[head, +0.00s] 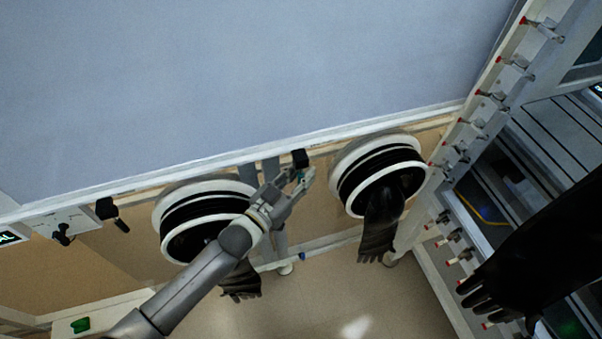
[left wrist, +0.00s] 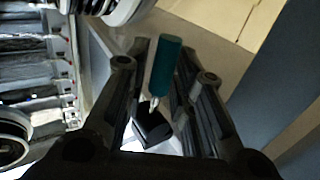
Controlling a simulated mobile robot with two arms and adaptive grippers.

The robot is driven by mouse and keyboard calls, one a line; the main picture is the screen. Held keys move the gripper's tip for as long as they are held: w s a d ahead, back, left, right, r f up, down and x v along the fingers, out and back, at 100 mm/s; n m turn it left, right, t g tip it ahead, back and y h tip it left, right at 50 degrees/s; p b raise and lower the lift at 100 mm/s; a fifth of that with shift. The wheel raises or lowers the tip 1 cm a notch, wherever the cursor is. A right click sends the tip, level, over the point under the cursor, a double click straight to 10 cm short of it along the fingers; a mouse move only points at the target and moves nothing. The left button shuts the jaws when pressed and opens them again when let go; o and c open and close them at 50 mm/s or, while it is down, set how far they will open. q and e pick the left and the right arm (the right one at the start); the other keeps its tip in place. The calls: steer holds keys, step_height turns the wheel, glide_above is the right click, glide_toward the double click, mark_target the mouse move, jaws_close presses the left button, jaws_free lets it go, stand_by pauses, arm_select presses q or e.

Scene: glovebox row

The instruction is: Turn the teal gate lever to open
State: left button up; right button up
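The teal gate lever (left wrist: 166,66) shows in the left wrist view as a teal grip on a short metal shaft, coming from a dark block (left wrist: 150,128). In the head view only a small bit of teal (head: 302,175) shows below a black block (head: 300,158) on the panel's lower rail. My left gripper (head: 298,183) is at the lever, and its fingers (left wrist: 164,75) stand on both sides of the teal grip. The fingers look apart, with no clear grip on the lever. Fingers hide part of the lever in the head view. My right gripper is not in view.
Two white-rimmed glove ports, left (head: 190,205) and right (head: 375,170), flank the lever, with black gloves hanging down. A black handle (head: 108,210) sits further left on the rail. A larger black glove (head: 545,250) juts in at the right. Floor below is bare.

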arm_select(q)
steer(key=c, duration=0.5)
jaws_close()
